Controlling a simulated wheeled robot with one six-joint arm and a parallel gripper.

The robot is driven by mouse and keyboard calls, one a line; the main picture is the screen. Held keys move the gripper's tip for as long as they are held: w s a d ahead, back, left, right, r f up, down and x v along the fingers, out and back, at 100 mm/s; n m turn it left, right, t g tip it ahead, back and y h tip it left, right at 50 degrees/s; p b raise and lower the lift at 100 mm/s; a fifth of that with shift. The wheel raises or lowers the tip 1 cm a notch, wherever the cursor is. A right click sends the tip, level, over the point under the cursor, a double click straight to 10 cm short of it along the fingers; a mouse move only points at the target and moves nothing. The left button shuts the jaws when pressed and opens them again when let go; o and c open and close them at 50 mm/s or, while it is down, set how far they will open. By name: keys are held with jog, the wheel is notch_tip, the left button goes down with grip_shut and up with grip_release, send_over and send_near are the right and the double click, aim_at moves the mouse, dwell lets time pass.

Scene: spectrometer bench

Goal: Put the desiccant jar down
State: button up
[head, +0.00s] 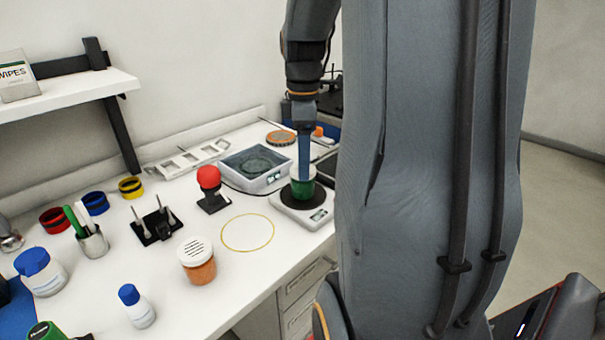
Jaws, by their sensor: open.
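A green jar with a pale top (302,186) stands upright on the dark round pan of a small white scale (318,216). I cannot read a label on it. My gripper (304,170) points straight down at this jar; its fingers are open and overlap the jar's top in the picture. The finger on the far side is hidden, so I cannot tell whether they touch the jar. Another jar, orange with a white slotted lid (196,260), stands upright on the bench, apart from my gripper.
A yellow ring outline (247,233) on the bench is empty. A red-ball stand (211,188) and a grey-white box with a glassy top (256,168) stand left of the scale. A black rack (156,226), a pen cup (92,240) and bottles fill the left side.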

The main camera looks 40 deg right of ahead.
notch_tip(320, 180, up, 7)
jog(key=shift+b, duration=0.4)
jog(key=shift+a, duration=0.1)
dwell(0.3)
